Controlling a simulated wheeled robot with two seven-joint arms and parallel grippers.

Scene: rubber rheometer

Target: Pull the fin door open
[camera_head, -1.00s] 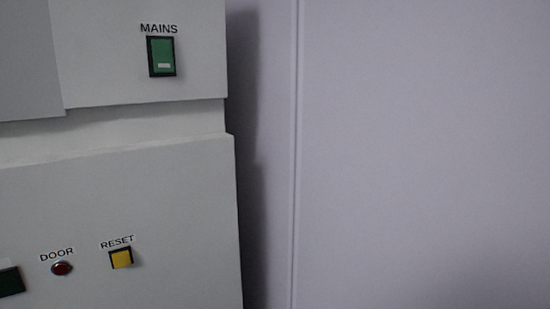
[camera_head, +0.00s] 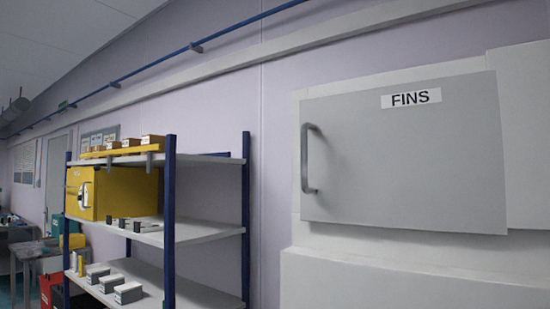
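The fin door (camera_head: 420,160) is a flat grey panel at the right of the head view, with a white label reading FINS. It looks closed against the pale cabinet (camera_head: 520,100). A grey vertical bar handle (camera_head: 306,158) stands out near its left edge. Neither of my grippers is in view, and nothing touches the door or handle.
A blue-post shelf rack (camera_head: 169,220) stands left of the cabinet, holding small boxes and a yellow cabinet (camera_head: 125,192). A blue pipe (camera_head: 150,68) runs along the wall above. A table (camera_head: 40,250) is at the far left. The space before the door looks clear.

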